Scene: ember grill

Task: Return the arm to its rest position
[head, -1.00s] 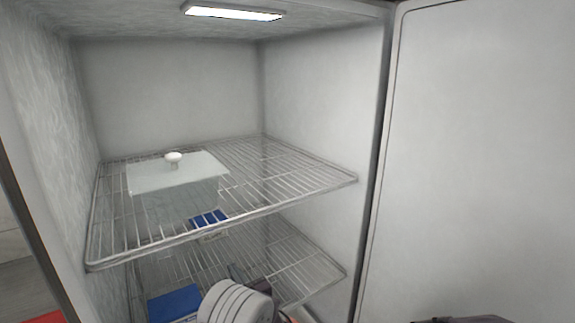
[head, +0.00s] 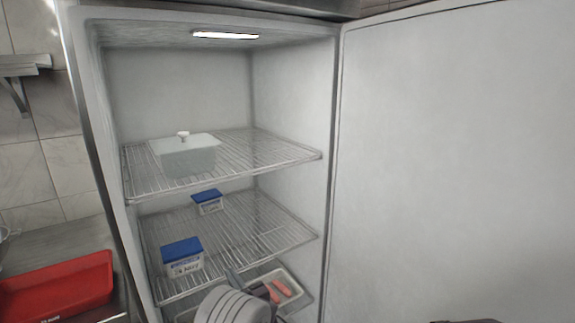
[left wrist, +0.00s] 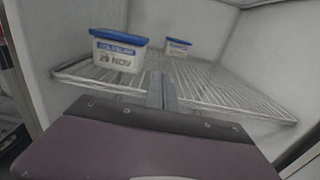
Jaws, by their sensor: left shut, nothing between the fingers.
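My left gripper (head: 234,279) shows at the bottom of the head view, in front of the lower part of the open refrigerator. Its fingers are shut with nothing between them. In the left wrist view, the shut fingers (left wrist: 161,91) point toward a wire shelf (left wrist: 215,93) with two blue-lidded tubs. The near tub (left wrist: 118,50) is left of the fingertips, and the far tub (left wrist: 178,47) is behind them. My right gripper cannot be made out.
The refrigerator door (head: 440,150) stands open at the right. A lidded translucent container (head: 187,158) sits on the top shelf. A tray with pinkish food (head: 283,288) lies below. A red tray (head: 58,285) is on the counter at the left. Free room between gripper and shelf is hard to judge.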

